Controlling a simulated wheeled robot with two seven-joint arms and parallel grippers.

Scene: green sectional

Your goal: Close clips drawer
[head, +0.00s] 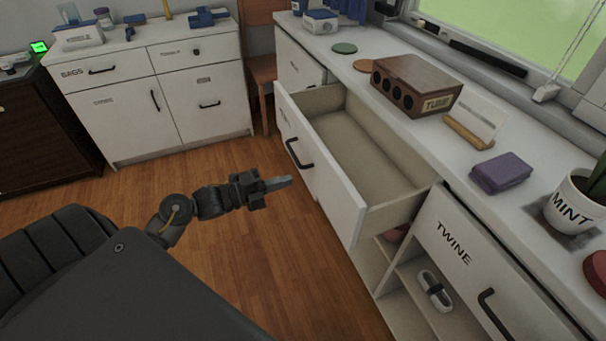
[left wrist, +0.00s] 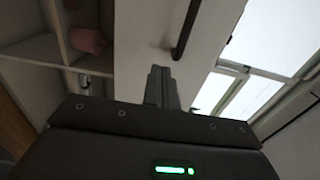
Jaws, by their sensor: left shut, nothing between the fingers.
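The drawer (head: 370,150) in the right-hand counter is pulled well out and looks empty inside. Its white front (head: 322,178) has a dark bar handle (head: 297,153) and a small label that I cannot read clearly. My left gripper (head: 289,181) is shut and empty, a little left of the drawer front, with its fingers pointing toward it. In the left wrist view the shut fingers (left wrist: 158,86) point at a white front (left wrist: 140,38), with a dark handle (left wrist: 184,30) just to their right. I cannot tell whether they touch it. My right gripper is out of view.
The twine cabinet (head: 465,265) is at right. The countertop holds a wooden tube box (head: 415,82), a purple block (head: 501,173) and a mint pot (head: 575,205). The wooden floor (head: 245,290) is clear.

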